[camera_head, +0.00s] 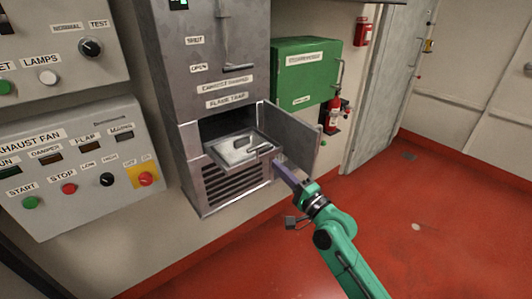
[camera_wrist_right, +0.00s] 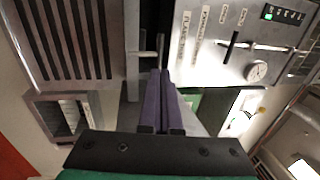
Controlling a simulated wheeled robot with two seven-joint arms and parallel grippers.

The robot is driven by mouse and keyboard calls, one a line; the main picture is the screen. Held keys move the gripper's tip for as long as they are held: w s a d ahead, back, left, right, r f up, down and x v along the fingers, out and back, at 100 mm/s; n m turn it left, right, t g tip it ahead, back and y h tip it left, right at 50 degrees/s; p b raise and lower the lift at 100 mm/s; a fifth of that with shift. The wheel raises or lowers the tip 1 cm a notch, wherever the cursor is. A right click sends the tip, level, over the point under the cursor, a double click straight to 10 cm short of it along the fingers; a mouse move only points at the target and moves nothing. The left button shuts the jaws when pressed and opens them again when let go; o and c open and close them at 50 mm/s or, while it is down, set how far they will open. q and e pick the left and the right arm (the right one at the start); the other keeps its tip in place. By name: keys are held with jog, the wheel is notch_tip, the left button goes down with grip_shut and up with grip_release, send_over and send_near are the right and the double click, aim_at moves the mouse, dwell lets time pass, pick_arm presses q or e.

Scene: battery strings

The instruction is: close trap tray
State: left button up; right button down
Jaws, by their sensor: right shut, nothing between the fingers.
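The metal flame trap tray (camera_head: 232,153) sticks out of the opening below the "FLAME TRAP" label in the grey cabinet. It has a raised grip on top and a dark handle at its front right. The hinged door (camera_head: 298,138) of the opening stands open to the right. My right gripper (camera_head: 276,166) is shut and empty, its purple fingers just right of and below the tray's front corner. In the right wrist view the shut fingers (camera_wrist_right: 160,73) point toward the cabinet front, close to a small metal bar (camera_wrist_right: 145,54). Contact cannot be told. My left gripper is out of view.
A louvred grille (camera_head: 234,184) lies below the tray. A green box (camera_head: 303,78) and a red extinguisher (camera_head: 333,115) are on the wall to the right. Control panels (camera_head: 75,165) are at the left.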

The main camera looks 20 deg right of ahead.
aim_at(259, 148)
jog(key=x, duration=0.5)
jog(key=shift+w+p, duration=0.2)
jog(key=shift+p, duration=0.2)
jog(key=shift+w+a, duration=0.25)
jog(key=shift+w, duration=0.25)
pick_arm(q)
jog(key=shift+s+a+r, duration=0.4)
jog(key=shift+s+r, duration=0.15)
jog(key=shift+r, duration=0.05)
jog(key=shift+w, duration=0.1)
pick_arm(e)
jog(key=shift+w, duration=0.1)
